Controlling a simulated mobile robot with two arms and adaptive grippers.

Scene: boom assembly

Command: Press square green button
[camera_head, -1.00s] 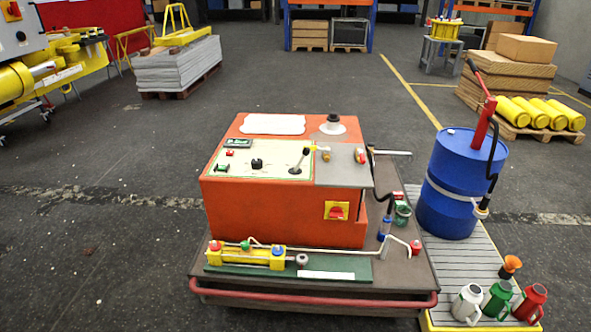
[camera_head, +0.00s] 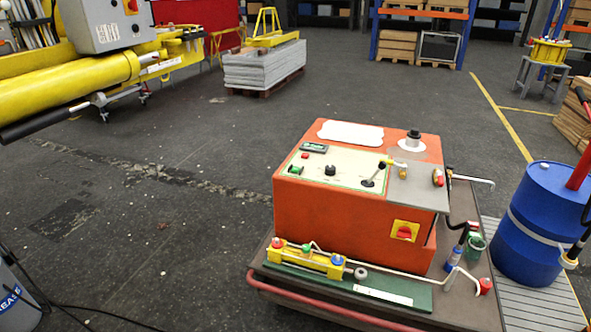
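An orange control box (camera_head: 345,219) stands on a cart right of the middle in the head view. Its pale top panel (camera_head: 345,166) carries a green button (camera_head: 295,169) that looks square, at the panel's left edge. A small red button (camera_head: 305,155), a dark display (camera_head: 314,147), a black knob (camera_head: 330,169) and a lever (camera_head: 375,176) are also on the panel. Nothing covers the green button. Neither of my grippers shows in the view.
The cart (camera_head: 262,270) has a red front rail (camera_head: 320,309). A blue barrel (camera_head: 541,222) stands at right. Yellow machinery (camera_head: 75,85) with a grey switch box (camera_head: 100,22) is at upper left. A bucket and cables (camera_head: 60,308) lie at lower left. The floor left of the cart is open.

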